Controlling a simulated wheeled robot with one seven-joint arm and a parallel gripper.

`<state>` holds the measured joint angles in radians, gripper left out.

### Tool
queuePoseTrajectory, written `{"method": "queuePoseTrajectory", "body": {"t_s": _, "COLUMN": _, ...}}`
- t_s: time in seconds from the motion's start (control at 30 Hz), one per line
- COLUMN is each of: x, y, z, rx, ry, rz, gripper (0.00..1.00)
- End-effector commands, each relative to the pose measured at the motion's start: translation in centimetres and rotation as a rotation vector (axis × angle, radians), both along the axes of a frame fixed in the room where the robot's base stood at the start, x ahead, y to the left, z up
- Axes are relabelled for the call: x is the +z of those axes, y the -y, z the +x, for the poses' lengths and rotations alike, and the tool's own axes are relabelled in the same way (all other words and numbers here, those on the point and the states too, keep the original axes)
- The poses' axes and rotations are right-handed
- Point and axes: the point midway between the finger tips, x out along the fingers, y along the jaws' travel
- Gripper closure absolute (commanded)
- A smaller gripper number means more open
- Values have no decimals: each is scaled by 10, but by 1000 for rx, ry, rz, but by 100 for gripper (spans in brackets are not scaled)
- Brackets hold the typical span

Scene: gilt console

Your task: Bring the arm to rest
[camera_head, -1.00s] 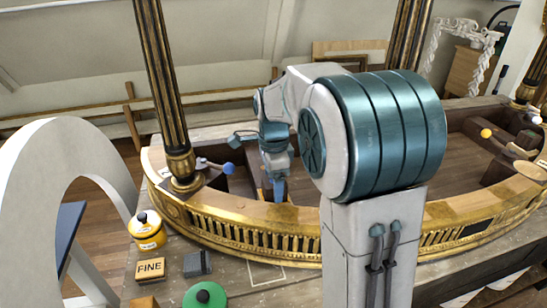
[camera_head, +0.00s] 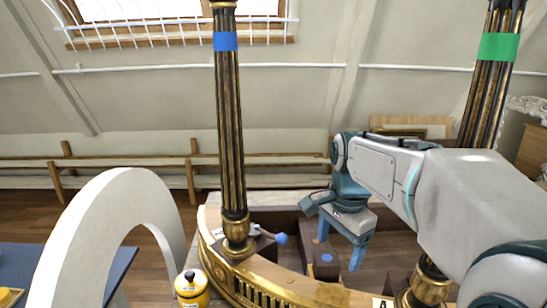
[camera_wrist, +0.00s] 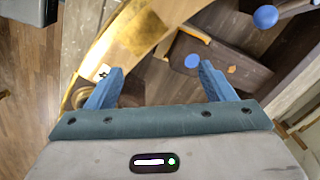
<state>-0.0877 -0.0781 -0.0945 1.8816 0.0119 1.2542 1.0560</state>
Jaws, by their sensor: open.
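My gripper (camera_head: 340,240) hangs over the inside of the gilt console (camera_head: 262,282), its two blue fingers pointing down. The fingers are apart with nothing between them. In the wrist view my gripper (camera_wrist: 160,85) also shows its fingers spread, above the console's gold rim and a dark wooden block with a blue dot (camera_wrist: 192,61). My arm reaches in from the lower right of the head view, bent at the elbow. No object is held.
Black-and-gold columns stand on the console, one with a blue band (camera_head: 225,41), one with a green band (camera_head: 498,47). A blue-knobbed lever (camera_head: 281,239) sits beside the left column. A yellow pot (camera_head: 191,288) and a white arch (camera_head: 100,215) are at left.

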Motion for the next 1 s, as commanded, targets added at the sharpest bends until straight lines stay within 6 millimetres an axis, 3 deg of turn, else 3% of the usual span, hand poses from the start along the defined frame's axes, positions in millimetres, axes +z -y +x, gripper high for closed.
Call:
{"method": "queuePoseTrajectory", "body": {"t_s": 0.03, "x": -5, "y": 1, "z": -17, "rx": 94, "ry": 19, "rz": -6, "gripper": 24}}
{"method": "queuePoseTrajectory", "body": {"t_s": 0.3, "x": -50, "y": -1, "z": -94, "rx": 656, "ry": 119, "rz": -96, "gripper": 24}}
{"method": "queuePoseTrajectory", "body": {"t_s": 0.5, "x": -79, "y": -2, "z": -132, "rx": 945, "ry": 159, "rz": -169, "gripper": 24}}
{"method": "queuePoseTrajectory", "body": {"t_s": 0.67, "x": -89, "y": -2, "z": -143, "rx": 1040, "ry": 169, "rz": -197, "gripper": 24}}
{"method": "queuePoseTrajectory", "body": {"t_s": 1.0, "x": -90, "y": -2, "z": -144, "rx": 1049, "ry": 168, "rz": -198, "gripper": 24}}
